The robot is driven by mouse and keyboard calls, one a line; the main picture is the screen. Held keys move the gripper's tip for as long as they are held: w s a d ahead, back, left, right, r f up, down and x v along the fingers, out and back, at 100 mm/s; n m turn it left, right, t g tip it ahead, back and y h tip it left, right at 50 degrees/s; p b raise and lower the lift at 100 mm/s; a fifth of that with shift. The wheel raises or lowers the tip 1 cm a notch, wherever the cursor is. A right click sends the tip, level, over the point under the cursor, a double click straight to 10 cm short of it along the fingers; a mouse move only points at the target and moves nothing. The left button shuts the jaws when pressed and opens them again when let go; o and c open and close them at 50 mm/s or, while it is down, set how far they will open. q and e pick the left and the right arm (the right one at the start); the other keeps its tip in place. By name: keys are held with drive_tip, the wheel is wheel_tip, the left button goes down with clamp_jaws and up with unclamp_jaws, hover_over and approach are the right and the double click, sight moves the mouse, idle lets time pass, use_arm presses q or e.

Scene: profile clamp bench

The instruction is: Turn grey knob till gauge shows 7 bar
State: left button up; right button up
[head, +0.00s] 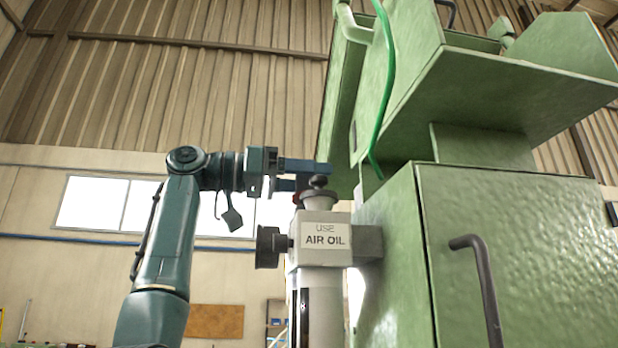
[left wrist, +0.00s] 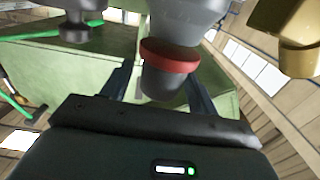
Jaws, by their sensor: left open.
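In the left wrist view a grey knob (left wrist: 163,83) with a red ring (left wrist: 169,55) hangs below a pale grey body (left wrist: 188,15). My left gripper (left wrist: 158,80) is open, with one finger on each side of the knob. I cannot tell whether the fingers touch it. In the head view my left gripper (head: 312,176) reaches in from the left, at the top of the grey unit (head: 317,259) labelled "USE AIR OIL". There the knob is mostly hidden behind the fingers and the unit's top. No gauge face can be made out in either view. My right gripper is out of view.
A green machine cabinet (head: 520,250) with a dark handle (head: 480,280) stands right of the unit. A green hose (head: 384,90) hangs close by. A black round cap (head: 267,247) sticks out left of the unit.

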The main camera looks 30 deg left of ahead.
use_arm(q)
drive_tip(key=shift+a, duration=0.1)
drive_tip(key=v, duration=1.3)
drive_tip(key=shift+b, duration=0.4)
